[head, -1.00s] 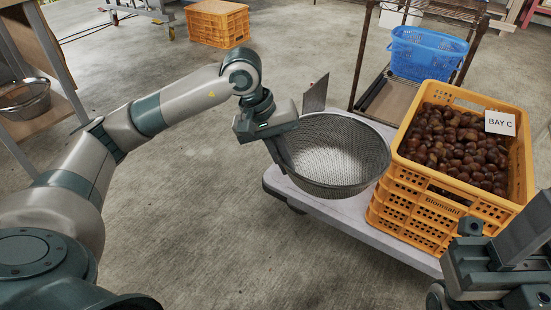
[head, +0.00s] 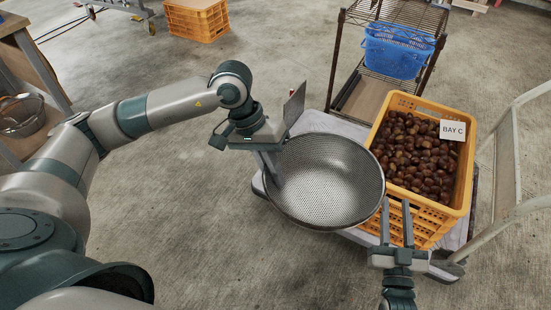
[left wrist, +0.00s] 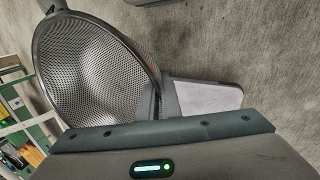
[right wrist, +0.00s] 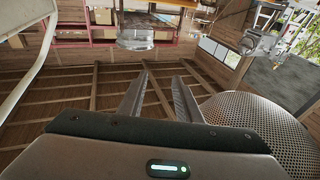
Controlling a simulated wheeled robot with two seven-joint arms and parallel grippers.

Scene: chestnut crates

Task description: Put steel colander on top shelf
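The steel colander (head: 335,185), a round mesh bowl, is held above the near left part of the cart, its open side up. My left gripper (head: 281,140) is at its left rim, one finger inside the bowl and one outside, shut on the rim. The left wrist view shows the colander (left wrist: 90,70) beside the gripper. My right gripper (head: 396,210) is open and empty, just right of the colander's rim; in the right wrist view the mesh (right wrist: 265,125) is right of its fingers. A wire rack behind the cart has a top shelf (head: 420,14).
A blue basket (head: 395,52) sits in the rack below the top shelf's front edge. An orange crate (head: 400,104) of chestnuts, labelled BAY C, stands on the cart (head: 318,122). The cart's pale handle (head: 505,170) rises at right. Floor is free at left.

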